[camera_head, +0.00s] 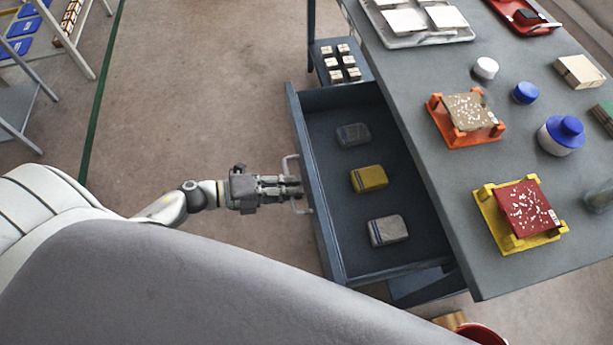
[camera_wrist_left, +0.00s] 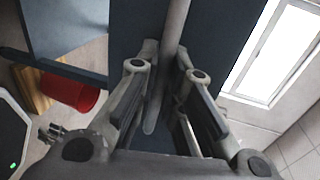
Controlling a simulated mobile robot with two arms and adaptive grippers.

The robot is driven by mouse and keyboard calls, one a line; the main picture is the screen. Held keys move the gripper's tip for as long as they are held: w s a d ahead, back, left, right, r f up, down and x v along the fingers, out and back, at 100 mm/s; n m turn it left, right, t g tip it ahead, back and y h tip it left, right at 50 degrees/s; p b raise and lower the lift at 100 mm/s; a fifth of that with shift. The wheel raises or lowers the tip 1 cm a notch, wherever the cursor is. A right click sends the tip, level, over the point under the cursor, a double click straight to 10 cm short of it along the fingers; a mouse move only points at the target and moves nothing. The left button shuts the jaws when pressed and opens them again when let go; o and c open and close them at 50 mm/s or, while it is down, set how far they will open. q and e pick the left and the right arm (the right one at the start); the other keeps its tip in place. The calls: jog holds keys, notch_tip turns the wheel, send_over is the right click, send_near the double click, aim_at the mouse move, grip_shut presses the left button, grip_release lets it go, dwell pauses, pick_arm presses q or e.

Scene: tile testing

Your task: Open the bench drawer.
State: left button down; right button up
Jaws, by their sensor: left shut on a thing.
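The bench drawer (camera_head: 325,205) stands pulled out from the grey bench (camera_head: 455,215), its inside open to view. Three blocks lie in it: a dark grey one (camera_head: 353,134), a yellow one (camera_head: 369,178) and a light grey one (camera_head: 387,230). My left gripper (camera_head: 296,188) is at the middle of the drawer front, shut on the drawer's pale bar handle (camera_head: 291,165). In the left wrist view the handle (camera_wrist_left: 174,30) runs between the two fingers (camera_wrist_left: 160,100).
On the bench top are an orange stand (camera_head: 447,128) and a yellow stand (camera_head: 506,238) with tiles, a blue-lidded jar (camera_head: 560,136) and a white tray (camera_head: 421,39). A red bin (camera_wrist_left: 70,92) is on the floor. The floor left of the drawer is clear.

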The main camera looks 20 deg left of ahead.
pick_arm(q)
jog(key=shift+s+a, duration=0.25)
jog(key=shift+a, duration=0.05)
jog(key=c, duration=1.5)
grip_release()
jog(key=v, duration=1.2)
